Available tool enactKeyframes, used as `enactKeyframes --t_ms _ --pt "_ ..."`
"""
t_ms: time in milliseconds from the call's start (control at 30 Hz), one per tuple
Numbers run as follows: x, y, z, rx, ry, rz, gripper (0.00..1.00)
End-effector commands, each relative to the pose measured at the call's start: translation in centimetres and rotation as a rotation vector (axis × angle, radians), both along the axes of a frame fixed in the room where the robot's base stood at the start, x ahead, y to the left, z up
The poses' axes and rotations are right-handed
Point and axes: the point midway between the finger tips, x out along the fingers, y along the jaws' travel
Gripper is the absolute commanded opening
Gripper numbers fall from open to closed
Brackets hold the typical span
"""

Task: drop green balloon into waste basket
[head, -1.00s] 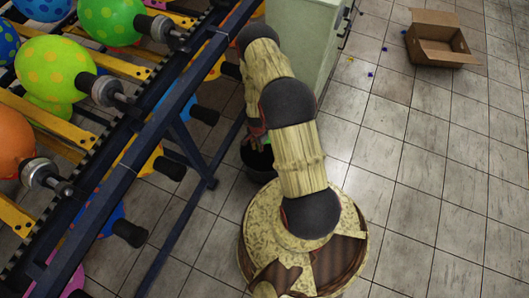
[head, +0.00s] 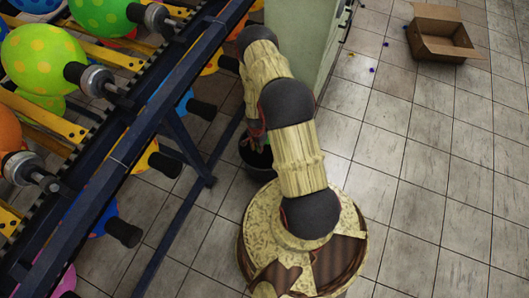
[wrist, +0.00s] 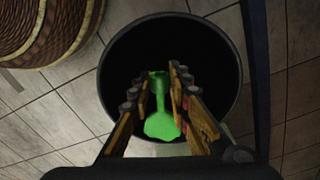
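The green balloon (wrist: 161,125) is limp and bright green in the wrist view, within the outline of the black waste basket (wrist: 215,50). It shows through the gap between the fingers of my gripper (wrist: 160,78), which stand apart with dark space beside the balloon's narrow neck. The balloon appears to lie down inside the basket, though its exact depth is hard to tell. My gripper is over the basket opening.
A dark blue conveyor frame (head: 125,150) with inflated balloons on nozzles runs along the left. A pale green cabinet (head: 300,45) stands behind my arm. An open cardboard box (head: 440,45) sits on the tiled floor at the back right, near small scraps.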

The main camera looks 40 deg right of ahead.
Motion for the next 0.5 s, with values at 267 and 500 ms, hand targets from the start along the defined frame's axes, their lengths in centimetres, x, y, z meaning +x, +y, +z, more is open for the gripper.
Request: enactKeyframes --t_ms 267,500 --pt "-0.01 0.00 0.01 0.000 0.000 0.000 0.35" --pt "-0.01 0.00 0.00 0.000 0.000 0.000 0.40"
